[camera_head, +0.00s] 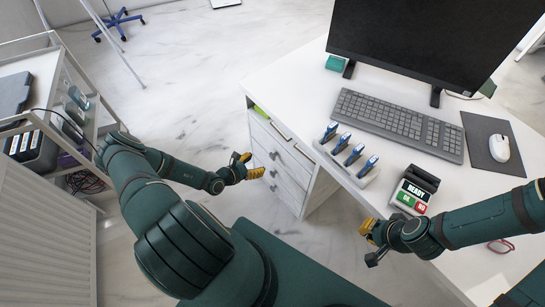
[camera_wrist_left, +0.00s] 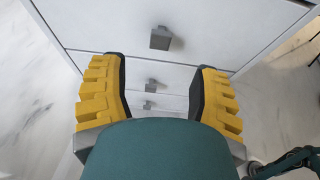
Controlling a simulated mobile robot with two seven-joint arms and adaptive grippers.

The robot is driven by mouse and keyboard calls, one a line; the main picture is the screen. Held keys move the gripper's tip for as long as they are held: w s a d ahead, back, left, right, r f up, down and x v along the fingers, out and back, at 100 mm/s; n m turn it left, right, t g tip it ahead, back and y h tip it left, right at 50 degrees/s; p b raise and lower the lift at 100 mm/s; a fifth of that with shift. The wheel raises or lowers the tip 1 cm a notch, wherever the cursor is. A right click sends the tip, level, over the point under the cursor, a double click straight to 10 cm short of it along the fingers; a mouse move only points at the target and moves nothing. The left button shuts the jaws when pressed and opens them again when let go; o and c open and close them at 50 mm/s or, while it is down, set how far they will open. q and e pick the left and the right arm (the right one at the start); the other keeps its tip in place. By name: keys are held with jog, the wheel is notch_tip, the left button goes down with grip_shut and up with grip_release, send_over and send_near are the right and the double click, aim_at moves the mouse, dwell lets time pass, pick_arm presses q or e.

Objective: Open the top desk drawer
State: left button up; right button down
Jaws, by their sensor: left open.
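The white drawer unit (camera_head: 290,170) stands under the left end of the desk, with several grey handles down its front. Below the desk top, a green thing (camera_head: 260,111) shows in a gap above the upper drawer front (camera_head: 268,133); I cannot tell how far that drawer stands out. My left gripper (camera_head: 249,166) is open and empty in front of the unit. In the left wrist view, its yellow fingers (camera_wrist_left: 158,95) are spread, with a grey handle (camera_wrist_left: 160,38) beyond them, apart from both. My right gripper (camera_head: 370,238) is at the desk's front edge; its opening is unclear.
On the desk top (camera_head: 285,85) are a monitor (camera_head: 430,35), a keyboard (camera_head: 400,122), a mouse (camera_head: 500,147), a rack of blue-topped devices (camera_head: 347,158) and a READY terminal (camera_head: 414,190). A loaded trolley (camera_head: 55,110) stands left.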

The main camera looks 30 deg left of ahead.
aim_at(271, 157)
pick_arm(q)
jog(key=b+x, duration=0.2)
jog(key=x, duration=0.8)
jog(key=shift+s, duration=0.1)
grip_shut()
